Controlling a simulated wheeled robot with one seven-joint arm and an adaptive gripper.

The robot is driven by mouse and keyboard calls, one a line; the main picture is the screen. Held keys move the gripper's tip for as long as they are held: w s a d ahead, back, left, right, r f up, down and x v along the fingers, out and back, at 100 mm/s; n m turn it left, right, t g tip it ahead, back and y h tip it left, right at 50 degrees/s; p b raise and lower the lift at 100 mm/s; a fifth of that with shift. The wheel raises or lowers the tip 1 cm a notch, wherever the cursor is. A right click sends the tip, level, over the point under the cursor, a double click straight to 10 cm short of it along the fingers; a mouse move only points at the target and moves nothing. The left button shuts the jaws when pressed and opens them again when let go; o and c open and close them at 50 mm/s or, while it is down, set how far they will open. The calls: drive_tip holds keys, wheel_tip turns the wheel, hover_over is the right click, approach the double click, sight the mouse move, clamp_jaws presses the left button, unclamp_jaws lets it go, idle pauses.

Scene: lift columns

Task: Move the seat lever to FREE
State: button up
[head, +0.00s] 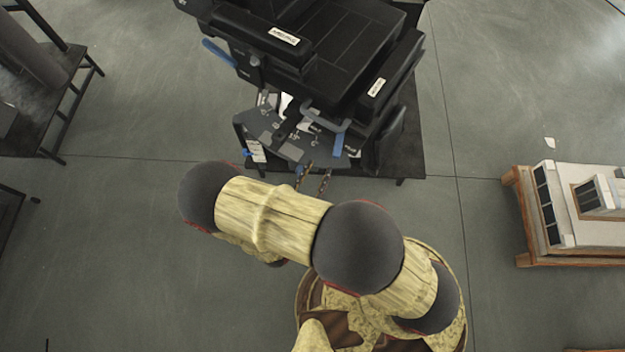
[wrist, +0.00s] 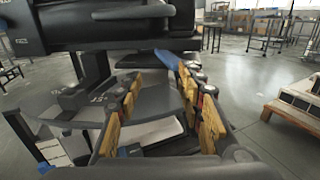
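A black seat-like machine (head: 345,50) stands on a dark base at the top of the head view. It has several blue handles: one at its left side (head: 218,52), and one at its front (head: 338,146), above and right of my gripper. I cannot tell which is the seat lever, and no FREE marking is readable. In the wrist view a blue lever (wrist: 168,61) shows beyond my right finger, under the black padded part. My gripper (head: 314,177) is at the machine's front edge. In the wrist view my gripper (wrist: 165,88) is open, its yellow-padded fingers apart with nothing clearly between them.
A grey plate (wrist: 155,100) with small fittings lies below and between my fingers. A wood-framed pale unit (head: 570,215) stands at the right, and a dark bench (head: 45,75) at the upper left. The grey floor (head: 110,250) between is clear.

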drive_tip(key=shift+v, duration=1.7)
drive_tip(key=shift+f, duration=0.1)
drive_tip(key=s+d+r+m+g+h, duration=0.4)
drive_tip(key=s+d+m+g+h, duration=0.1)
drive_tip(key=s+d+m+g, duration=0.5)
drive_tip(key=a+r+m+g+y, duration=0.4)
drive_tip(key=r+m+g+y, duration=0.4)
drive_tip(key=r+m, duration=0.4)
drive_tip(key=w+d+r+m+t+y, duration=0.1)
drive_tip(key=d+r+m+t, duration=0.3)
drive_tip(key=r, duration=0.7)
drive_tip(key=w+d+r+m+t+y, duration=0.1)
drive_tip(key=d+r+m+t+y, duration=0.2)
drive_tip(key=d+r, duration=0.4)
drive_tip(key=shift+w+d+r+m+t+y, duration=0.35)
drive_tip(key=shift+r+m+y, duration=0.35)
drive_tip(key=shift+r, duration=1.55)
